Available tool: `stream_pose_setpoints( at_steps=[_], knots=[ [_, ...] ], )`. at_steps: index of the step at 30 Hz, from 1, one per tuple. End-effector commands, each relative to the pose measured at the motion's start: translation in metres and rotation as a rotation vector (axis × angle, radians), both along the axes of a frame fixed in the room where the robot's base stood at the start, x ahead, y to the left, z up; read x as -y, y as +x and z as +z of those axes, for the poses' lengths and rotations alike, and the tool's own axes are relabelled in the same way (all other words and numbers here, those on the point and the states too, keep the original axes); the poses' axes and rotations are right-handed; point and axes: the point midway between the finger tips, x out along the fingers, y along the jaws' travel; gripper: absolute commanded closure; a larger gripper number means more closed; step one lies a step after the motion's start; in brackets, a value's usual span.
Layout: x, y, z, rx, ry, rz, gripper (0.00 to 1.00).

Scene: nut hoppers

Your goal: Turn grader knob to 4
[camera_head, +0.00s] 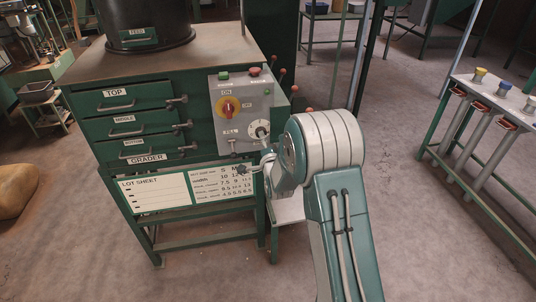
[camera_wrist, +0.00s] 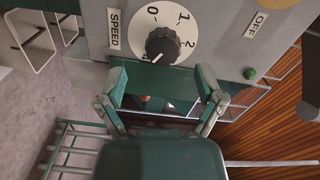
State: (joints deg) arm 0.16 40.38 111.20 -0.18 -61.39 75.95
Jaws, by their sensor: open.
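The grader knob (camera_wrist: 162,45) is black and sits on a white dial (camera_wrist: 140,28) marked SPEED in the wrist view. The figures 0, 1 and 2 show; the lower part of the dial is partly hidden. A white mark on the knob faces lower left. My gripper (camera_wrist: 162,82) is open, with its two fingers apart just below the knob in the picture and nothing between them. In the head view the knob (camera_head: 261,132) is at the lower right of the grey control panel (camera_head: 228,137), and my gripper (camera_head: 255,170) is low in front of the cabinet, partly hidden by my arm.
The panel also carries a red and yellow switch (camera_head: 229,107) and a red button (camera_head: 255,71). Green drawers (camera_head: 122,122) with latches are to the left. A lot sheet (camera_head: 155,195) hangs below. A bench with hoppers (camera_head: 497,95) stands at the right, with clear floor between.

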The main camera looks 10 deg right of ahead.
Motion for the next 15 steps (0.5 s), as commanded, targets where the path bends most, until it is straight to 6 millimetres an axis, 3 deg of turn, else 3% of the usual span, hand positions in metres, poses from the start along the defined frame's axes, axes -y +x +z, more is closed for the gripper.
stream_pose_setpoints(
  at_steps=[9, 15],
  knots=[
    [0.0, -0.056, -0.002, -0.004, 0.0, 0.0, 0.13],
    [-0.001, -0.068, -0.001, -0.002, 0.0, 0.0, 0.13]
  ],
)
